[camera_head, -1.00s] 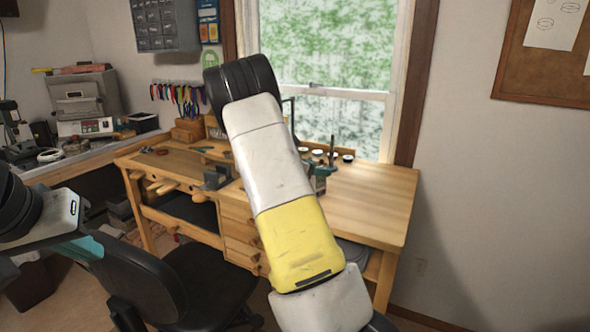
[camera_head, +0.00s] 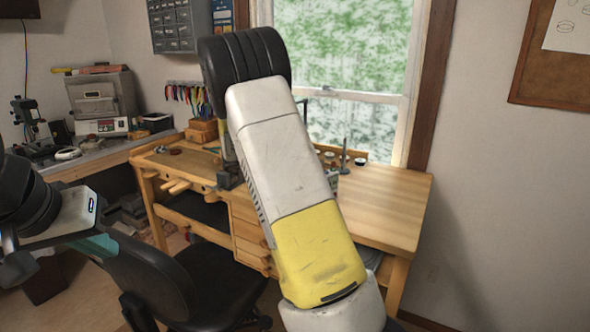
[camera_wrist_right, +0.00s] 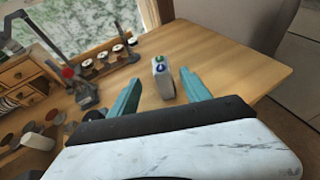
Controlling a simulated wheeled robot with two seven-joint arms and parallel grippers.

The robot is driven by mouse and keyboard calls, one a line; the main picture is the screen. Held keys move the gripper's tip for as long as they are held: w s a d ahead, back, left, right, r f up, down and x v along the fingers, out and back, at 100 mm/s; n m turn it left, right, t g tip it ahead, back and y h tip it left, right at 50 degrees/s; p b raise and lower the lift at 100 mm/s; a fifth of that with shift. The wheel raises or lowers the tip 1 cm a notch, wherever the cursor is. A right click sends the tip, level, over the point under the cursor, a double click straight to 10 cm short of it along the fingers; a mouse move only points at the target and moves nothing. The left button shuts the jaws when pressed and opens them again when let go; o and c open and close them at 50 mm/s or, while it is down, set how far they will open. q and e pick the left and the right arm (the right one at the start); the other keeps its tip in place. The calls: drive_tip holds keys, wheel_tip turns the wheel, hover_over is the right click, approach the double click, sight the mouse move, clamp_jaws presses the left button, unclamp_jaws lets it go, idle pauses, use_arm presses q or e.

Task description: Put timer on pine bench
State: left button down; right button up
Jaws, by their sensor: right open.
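The timer (camera_wrist_right: 163,78) is a small pale box with a blue and a green button on top. In the right wrist view it stands on the wooden pine bench (camera_wrist_right: 205,48). My right gripper (camera_wrist_right: 158,85) is open, with its teal fingers on either side of the timer and a gap at each side. The bench top also shows in the head view (camera_head: 385,205), where my right arm covers much of it and hides its gripper. My left gripper (camera_head: 70,250) is at the left edge, away from the bench; one teal finger shows, and its opening is unclear.
Several small round containers (camera_wrist_right: 100,58) stand in a row by the window, beside a red-topped tool (camera_wrist_right: 75,80). Small drawers (camera_wrist_right: 22,75) are farther left. The bench's right part is bare. A black chair (camera_head: 215,285) stands in front of the bench.

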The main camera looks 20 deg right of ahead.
drive_tip(key=s+a+m+g+y, duration=0.1)
drive_tip(key=s+a+m+y, duration=0.1)
drive_tip(key=s+m+y, duration=0.45)
drive_tip(key=s+a+m+g+y, duration=0.1)
drive_tip(key=s+a+m, duration=0.15)
drive_tip(key=s, duration=0.65)
drive_tip(key=s+a+r+m+t+y, duration=0.2)
drive_tip(key=s+a+r+m+y, duration=0.1)
drive_tip(key=s+a+m, duration=0.3)
drive_tip(key=s+a+r+m+t+y, duration=0.2)
drive_tip(key=s+a+r+m+y, duration=0.2)
drive_tip(key=s, duration=0.7)
drive_tip(key=shift+a+r+m+y, duration=0.2)
drive_tip(key=shift+a+m+y, duration=0.15)
drive_tip(key=shift+a+m, duration=0.95)
drive_tip(key=shift+s+a+n, duration=0.1)
drive_tip(key=shift+a+n, duration=0.15)
drive_tip(key=shift+n, duration=0.05)
